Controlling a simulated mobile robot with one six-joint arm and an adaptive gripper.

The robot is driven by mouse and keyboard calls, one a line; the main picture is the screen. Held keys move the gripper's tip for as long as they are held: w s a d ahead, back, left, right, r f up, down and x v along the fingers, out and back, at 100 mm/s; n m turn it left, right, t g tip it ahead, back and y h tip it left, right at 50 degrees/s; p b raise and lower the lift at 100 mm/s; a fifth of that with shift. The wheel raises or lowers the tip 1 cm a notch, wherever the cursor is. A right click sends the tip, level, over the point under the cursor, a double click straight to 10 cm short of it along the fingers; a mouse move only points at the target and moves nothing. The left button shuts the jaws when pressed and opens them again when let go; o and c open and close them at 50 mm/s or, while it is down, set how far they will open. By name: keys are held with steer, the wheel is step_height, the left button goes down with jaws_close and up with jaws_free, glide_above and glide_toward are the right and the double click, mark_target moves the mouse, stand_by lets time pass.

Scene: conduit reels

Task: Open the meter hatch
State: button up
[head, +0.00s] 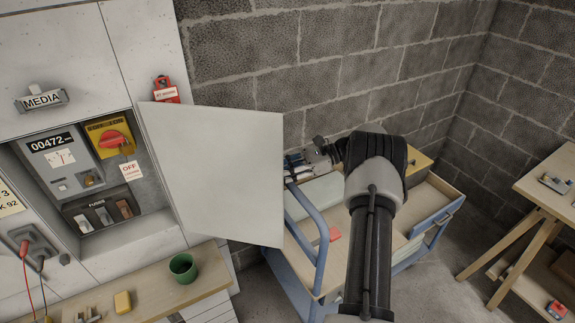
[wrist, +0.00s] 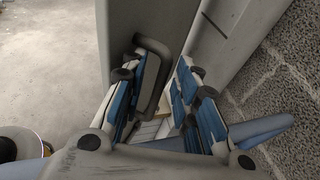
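The meter hatch (head: 215,165) stands swung wide open, a pale flat door whose plain inner side faces the head camera. Behind its left edge the meter recess (head: 75,165) is exposed, with a meter reading 00472, a red switch on yellow and fuses. My gripper (head: 318,150) is just right of the hatch's free edge. In the wrist view the hatch panel (wrist: 150,18) carries a dark loop handle (wrist: 166,75). My gripper's fingers (wrist: 160,80) are apart, with the handle between them, closer to the left finger. Whether they touch it is unclear.
A blue-framed cart (head: 318,240) stands below my arm, behind the hatch. A wooden bench (head: 150,300) with a green mug (head: 183,268) and a yellow block (head: 122,302) is at the lower left. A wooden table (head: 550,185) stands right. Block walls close the back.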

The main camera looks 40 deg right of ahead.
steer(key=shift+w+d+r+b, duration=0.1)
steer(key=shift+w+d+b, duration=0.25)
steer(key=shift+d, duration=0.4)
steer(key=shift+w+d+f+b, duration=0.1)
steer(key=shift+w+d+b, duration=0.15)
steer(key=shift+d+b, duration=0.4)
steer(key=shift+w+d+r+b, duration=0.1)
steer(key=shift+w+d+b, duration=0.2)
steer(key=shift+d, duration=0.6)
steer(key=shift+p, duration=0.3)
